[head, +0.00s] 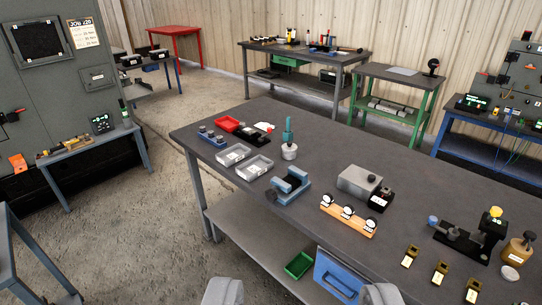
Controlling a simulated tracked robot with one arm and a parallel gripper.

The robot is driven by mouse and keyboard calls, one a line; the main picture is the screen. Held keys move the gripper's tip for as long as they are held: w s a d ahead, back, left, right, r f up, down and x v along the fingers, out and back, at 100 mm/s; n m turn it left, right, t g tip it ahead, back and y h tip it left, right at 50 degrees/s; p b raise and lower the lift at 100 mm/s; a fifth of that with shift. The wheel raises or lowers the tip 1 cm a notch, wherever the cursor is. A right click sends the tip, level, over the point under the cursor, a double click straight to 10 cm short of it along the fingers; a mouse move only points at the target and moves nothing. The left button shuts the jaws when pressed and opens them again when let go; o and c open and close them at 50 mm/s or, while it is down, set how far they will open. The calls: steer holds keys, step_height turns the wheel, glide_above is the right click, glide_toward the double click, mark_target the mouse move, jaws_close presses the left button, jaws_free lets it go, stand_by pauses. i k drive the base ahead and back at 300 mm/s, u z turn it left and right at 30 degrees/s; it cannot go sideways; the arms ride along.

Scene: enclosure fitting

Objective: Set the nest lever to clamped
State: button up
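My gripper (302,293) shows at the bottom edge as two grey fingertips set wide apart, with nothing held between them. It is well short of the fixtures on the dark workbench (325,160). A black fixture (465,243) with a blue knob (433,220) and a yellow-topped black post (494,216) stands at the right of the bench. A blue vise-like block (289,186) sits nearer the middle. I cannot tell for sure which of these carries the nest lever, and no clamped or open marking is readable.
Grey trays (254,167), a red tray (227,123), a teal-handled tool (289,140), a grey box (358,181) and an orange gauge rack (348,217) crowd the bench. Small brass blocks (440,271) lie at the right front. Bare floor (110,225) lies left.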

mark_target(261, 139)
steer(key=u, duration=0.1)
steer(key=i, duration=0.9)
steer(key=u, duration=0.45)
steer(key=i, duration=2.15)
steer(key=z, duration=0.7)
